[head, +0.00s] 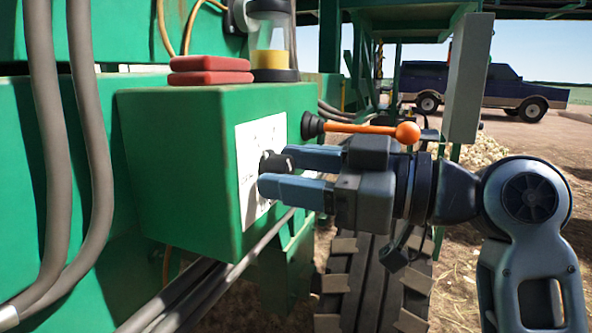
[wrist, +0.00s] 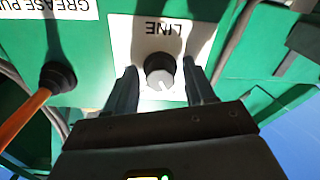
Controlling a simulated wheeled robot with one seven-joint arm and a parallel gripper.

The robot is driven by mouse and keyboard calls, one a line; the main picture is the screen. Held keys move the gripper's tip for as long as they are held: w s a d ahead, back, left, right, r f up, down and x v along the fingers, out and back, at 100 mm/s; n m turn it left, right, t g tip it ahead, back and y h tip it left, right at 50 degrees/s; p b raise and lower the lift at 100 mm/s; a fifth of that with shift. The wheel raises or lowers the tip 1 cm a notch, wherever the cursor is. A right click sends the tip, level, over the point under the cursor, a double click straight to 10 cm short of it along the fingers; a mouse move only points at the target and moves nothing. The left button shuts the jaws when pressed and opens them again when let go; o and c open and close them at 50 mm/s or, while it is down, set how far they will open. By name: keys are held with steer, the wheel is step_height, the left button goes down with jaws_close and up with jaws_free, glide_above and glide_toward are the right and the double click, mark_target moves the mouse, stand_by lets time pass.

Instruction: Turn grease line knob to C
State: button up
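The grease line knob (head: 268,161) is a small dark knob on the white label plate (head: 250,196) of a green box (head: 180,165). In the wrist view the knob (wrist: 160,72) has a pale grey face, and the word LINE appears upside down above it. The letter its pointer faces cannot be read. My gripper (head: 276,170) is open at the plate. In the wrist view its fingers (wrist: 160,84) stand on either side of the knob, with a visible gap on both sides. In the head view the fingers partly hide the knob and plate.
An orange lever (head: 365,129) with a black base sticks out of the box just above my gripper; it is at left in the wrist view (wrist: 32,108). Red blocks (head: 210,70) lie on the box. A tyre (head: 370,285) stands below my gripper. Grey hoses (head: 75,130) run at left.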

steer(key=c, duration=0.9)
steer(key=shift+c, duration=0.2)
